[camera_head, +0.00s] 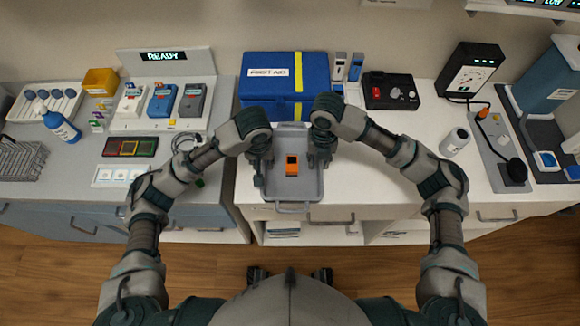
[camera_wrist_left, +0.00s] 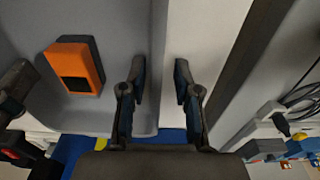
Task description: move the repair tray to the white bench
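The repair tray (camera_head: 310,189) is a shallow grey tray with a front handle, at the left end of the white bench (camera_head: 370,185) and near its front edge. I cannot tell whether it rests fully on the top. An orange device with a dark window (camera_head: 292,166) lies inside it. My left gripper (camera_head: 260,181) is at the tray's left side. In the left wrist view its two fingers (camera_wrist_left: 160,85) are apart, on either side of the tray's side wall (camera_wrist_left: 157,60). My right gripper (camera_head: 321,162) is at the tray's right side; its fingers are unclear.
A black box with a red knob (camera_head: 391,91) and a white cylinder (camera_head: 454,142) stand to the right. White bench top right of the tray is clear.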

